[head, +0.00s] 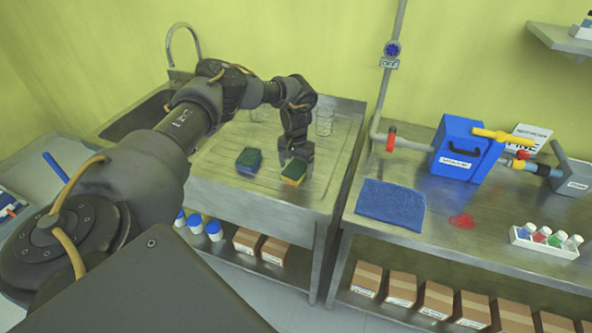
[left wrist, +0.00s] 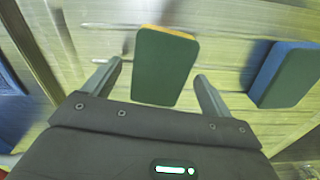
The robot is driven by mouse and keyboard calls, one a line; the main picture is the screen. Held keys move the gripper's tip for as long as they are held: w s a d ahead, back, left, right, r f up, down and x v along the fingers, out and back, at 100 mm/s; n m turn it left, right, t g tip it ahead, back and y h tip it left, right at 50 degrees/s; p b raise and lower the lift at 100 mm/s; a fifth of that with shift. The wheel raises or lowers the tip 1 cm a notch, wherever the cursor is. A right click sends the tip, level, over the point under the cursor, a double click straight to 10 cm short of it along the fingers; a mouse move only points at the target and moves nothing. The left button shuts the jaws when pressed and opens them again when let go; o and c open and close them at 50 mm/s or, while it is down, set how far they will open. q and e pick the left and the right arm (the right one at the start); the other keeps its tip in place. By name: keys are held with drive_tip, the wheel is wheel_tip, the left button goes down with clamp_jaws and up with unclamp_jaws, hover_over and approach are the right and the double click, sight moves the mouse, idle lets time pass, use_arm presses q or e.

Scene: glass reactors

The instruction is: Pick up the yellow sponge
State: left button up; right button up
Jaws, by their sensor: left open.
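The yellow sponge (head: 294,171) has a dark green top and a yellow side. It lies on the ribbed metal drainboard of the sink (head: 215,165). My left gripper (head: 296,160) is above it, pointing down. In the left wrist view the yellow sponge (left wrist: 165,65) lies between and just beyond the two open fingers (left wrist: 155,90); its green face shows, with a yellow edge at the far end. I cannot tell whether the fingers reach down beside it. A blue sponge (head: 249,160) with a green top lies to its left; it also shows in the left wrist view (left wrist: 288,75). My right gripper is not in view.
Glass beakers (head: 324,122) stand behind the gripper on the drainboard. To the right, a separate metal table (head: 400,255) holds a blue cloth (head: 390,204), a blue machine (head: 468,148), a red spill (head: 461,221) and a bottle rack (head: 545,242). Boxes and bottles sit on lower shelves.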

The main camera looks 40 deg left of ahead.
use_arm(q)
drive_tip(key=c, duration=1.1)
drive_tip(key=shift+o, duration=0.2)
drive_tip(key=shift+r, duration=0.1)
drive_tip(key=shift+r, duration=0.15)
wheel_tip(320, 180, up, 2)
drive_tip(key=shift+b, duration=1.15)
drive_tip(key=s+d+r+b, duration=0.2)
drive_tip(key=d+r, duration=0.8)
drive_tip(key=d, duration=0.4)
drive_tip(key=shift+r, duration=0.3)
drive_tip(key=shift+s, duration=0.1)
